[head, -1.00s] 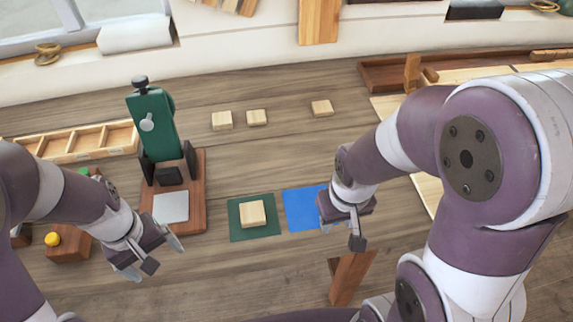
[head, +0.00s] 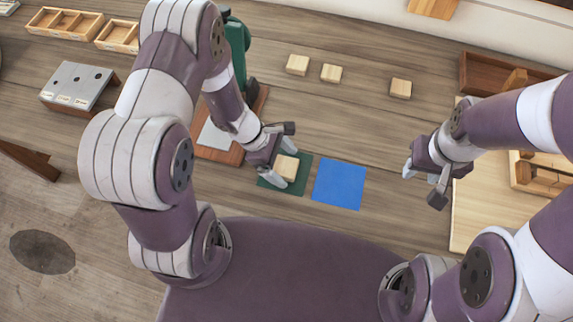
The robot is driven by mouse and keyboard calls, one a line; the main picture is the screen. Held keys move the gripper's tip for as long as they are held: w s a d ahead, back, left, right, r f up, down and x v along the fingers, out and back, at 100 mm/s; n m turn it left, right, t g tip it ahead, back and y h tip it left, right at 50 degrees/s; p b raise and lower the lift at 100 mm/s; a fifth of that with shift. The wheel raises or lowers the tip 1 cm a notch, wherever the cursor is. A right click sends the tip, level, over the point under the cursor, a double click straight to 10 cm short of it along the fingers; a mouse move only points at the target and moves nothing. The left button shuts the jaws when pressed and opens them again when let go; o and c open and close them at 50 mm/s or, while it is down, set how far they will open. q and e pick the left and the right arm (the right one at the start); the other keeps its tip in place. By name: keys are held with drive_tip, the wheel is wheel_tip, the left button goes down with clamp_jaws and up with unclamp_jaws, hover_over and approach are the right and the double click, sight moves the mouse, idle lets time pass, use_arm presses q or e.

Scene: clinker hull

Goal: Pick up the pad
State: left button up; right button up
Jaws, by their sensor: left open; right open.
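A small pale wooden block, which looks like the pad (head: 288,169), lies on a dark green square mat (head: 299,187). My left gripper (head: 284,157) is open over the mat, with a finger on either side of the block in the picture. I cannot tell whether the fingers touch it. Part of the block and mat is hidden by the gripper. My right gripper (head: 422,187) is open and empty over the table, to the right of a blue square mat (head: 339,185).
Several similar blocks lie at the back, one of them here (head: 401,88). A green press (head: 237,45) on a brown base (head: 225,155) stands behind my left arm. A grey-topped box (head: 78,84) and wooden trays (head: 65,22) are at left. A pale board (head: 470,215) lies at right.

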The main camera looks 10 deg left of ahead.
use_arm(q)
drive_tip(key=shift+s+a, duration=0.1)
drive_tip(key=c, duration=1.1)
drive_tip(key=shift+c, duration=0.2)
